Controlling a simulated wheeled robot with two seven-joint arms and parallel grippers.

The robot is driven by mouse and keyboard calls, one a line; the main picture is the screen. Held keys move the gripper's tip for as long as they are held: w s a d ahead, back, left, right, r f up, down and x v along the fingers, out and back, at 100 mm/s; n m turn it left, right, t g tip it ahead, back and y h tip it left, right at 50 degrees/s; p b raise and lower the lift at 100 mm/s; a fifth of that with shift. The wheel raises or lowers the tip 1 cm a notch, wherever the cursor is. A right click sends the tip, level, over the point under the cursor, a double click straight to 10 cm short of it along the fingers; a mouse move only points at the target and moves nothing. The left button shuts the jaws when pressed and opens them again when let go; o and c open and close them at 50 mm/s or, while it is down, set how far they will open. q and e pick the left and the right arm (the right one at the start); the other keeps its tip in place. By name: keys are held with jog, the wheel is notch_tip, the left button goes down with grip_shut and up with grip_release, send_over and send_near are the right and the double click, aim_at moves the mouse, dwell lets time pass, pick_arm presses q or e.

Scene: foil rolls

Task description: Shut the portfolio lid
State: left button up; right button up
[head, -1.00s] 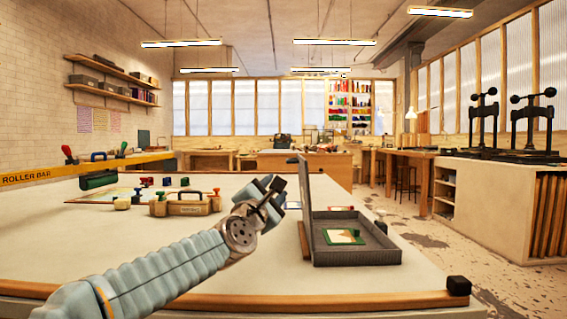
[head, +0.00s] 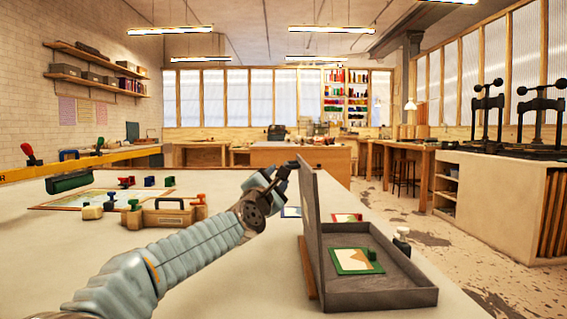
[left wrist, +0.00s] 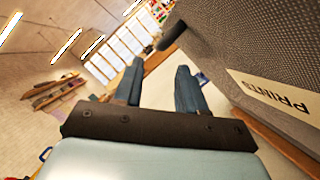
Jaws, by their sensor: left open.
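The grey portfolio (head: 385,299) lies open near the table's front right, with a green-bordered print (head: 352,261) inside. Its lid (head: 311,220) stands about upright along the left side. My left gripper (head: 281,174) is open and empty, at the lid's outer left side near its top far corner. In the left wrist view, the open fingers (left wrist: 160,85) are beside the lid's outer face (left wrist: 235,45), which bears a "PRINTS" label (left wrist: 280,92). I cannot tell whether they touch it. My right gripper is not in view.
A tan handled case (head: 166,215), small stamps (head: 150,181) and a dark green roller (head: 69,182) under a yellow bar stand on the table's left. A red-edged card (head: 346,217) and a white-topped knob (head: 402,235) are behind the portfolio.

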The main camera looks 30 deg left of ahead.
pick_arm(q)
jog(key=p+x, duration=0.2)
jog(key=x, duration=0.4)
jog(key=shift+w, duration=0.35)
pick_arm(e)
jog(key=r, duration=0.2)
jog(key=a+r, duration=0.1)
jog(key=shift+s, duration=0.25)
pick_arm(q)
jog(key=shift+r, duration=0.1)
jog(key=shift+c, duration=0.4)
grip_shut()
